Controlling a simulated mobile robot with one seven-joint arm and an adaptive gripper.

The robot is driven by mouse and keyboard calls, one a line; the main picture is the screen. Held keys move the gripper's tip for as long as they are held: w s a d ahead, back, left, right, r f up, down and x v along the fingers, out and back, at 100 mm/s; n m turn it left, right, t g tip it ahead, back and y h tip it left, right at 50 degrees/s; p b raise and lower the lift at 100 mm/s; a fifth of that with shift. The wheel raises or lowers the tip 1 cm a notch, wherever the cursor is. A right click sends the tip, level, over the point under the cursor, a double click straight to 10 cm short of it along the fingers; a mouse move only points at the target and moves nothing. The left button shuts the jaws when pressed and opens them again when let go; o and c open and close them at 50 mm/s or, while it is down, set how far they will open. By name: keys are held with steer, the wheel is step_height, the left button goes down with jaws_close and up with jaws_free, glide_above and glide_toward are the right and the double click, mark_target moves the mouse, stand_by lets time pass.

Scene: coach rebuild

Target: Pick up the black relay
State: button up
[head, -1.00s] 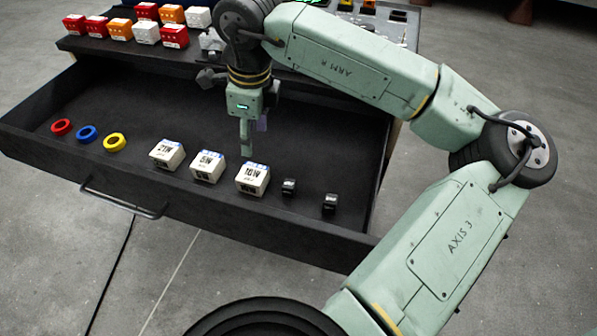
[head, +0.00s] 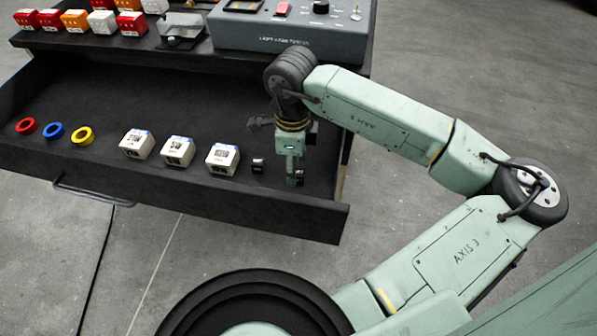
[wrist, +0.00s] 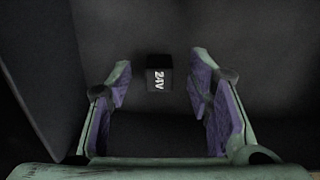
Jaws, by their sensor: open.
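A small black relay marked "24V" (wrist: 158,79) lies on the dark drawer floor in the wrist view. It shows between and just beyond my open fingers, with gaps on both sides. My gripper (head: 294,174) points down over the right end of the drawer in the head view, where it largely hides this relay. In the wrist view my gripper (wrist: 160,97) has its purple-padded fingers spread and empty. Another small black relay (head: 257,165) stands to the left of my gripper, beside the white blocks.
Several white labelled blocks (head: 177,151) and red, blue and yellow rings (head: 82,136) lie to the left in the open drawer (head: 200,203). The drawer's walls rise around them. A grey tester box (head: 290,35) stands behind.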

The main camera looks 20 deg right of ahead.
steer(key=shift+f, duration=1.35)
steer(key=shift+c, duration=0.4)
jaws_close()
steer(key=shift+r, duration=0.2)
